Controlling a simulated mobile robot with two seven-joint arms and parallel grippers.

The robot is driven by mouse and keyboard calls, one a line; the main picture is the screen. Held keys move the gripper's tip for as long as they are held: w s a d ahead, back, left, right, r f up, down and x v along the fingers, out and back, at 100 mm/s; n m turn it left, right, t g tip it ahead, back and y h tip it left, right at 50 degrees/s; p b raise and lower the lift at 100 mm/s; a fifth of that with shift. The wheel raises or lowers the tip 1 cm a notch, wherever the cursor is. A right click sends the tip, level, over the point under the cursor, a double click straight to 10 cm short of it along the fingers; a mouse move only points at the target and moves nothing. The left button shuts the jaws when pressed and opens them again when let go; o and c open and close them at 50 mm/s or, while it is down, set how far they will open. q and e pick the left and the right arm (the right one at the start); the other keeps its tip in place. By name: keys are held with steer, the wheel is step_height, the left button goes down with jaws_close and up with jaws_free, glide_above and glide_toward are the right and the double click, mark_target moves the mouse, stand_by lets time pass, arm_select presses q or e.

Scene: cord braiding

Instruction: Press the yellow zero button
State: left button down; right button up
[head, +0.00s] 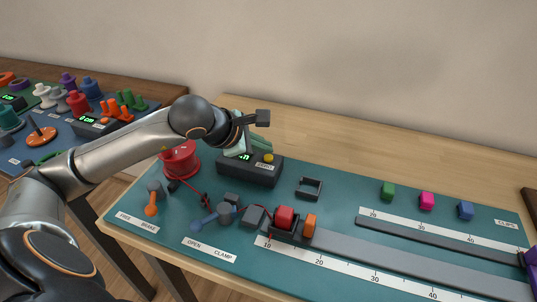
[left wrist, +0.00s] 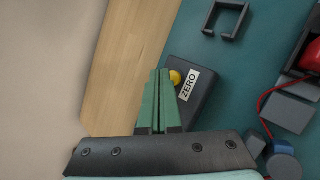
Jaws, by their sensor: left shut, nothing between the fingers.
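The yellow zero button (head: 268,157) sits on top of a dark box (head: 250,174) with a green lit display and a ZERO label. In the left wrist view the button (left wrist: 176,78) shows just right of the fingertips, partly covered by them, with the ZERO label (left wrist: 188,86) beside it. My left gripper (head: 236,149) is over the display side of the box, its green fingers pointing down. In the wrist view the fingers (left wrist: 160,76) are together and empty. I cannot tell how high the tips are above the box. My right gripper is out of view.
A red cord spool (head: 180,159) stands left of the box. An empty dark holder (head: 310,188) is to its right. Green, pink and blue cubes are at the back right.

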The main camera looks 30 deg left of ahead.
arm_select(q)
steer(key=shift+r, duration=0.3)
step_height(320, 180, up, 5)
steer(key=p, duration=0.3)
steer(key=shift+f, duration=0.1)
stand_by(1.0)
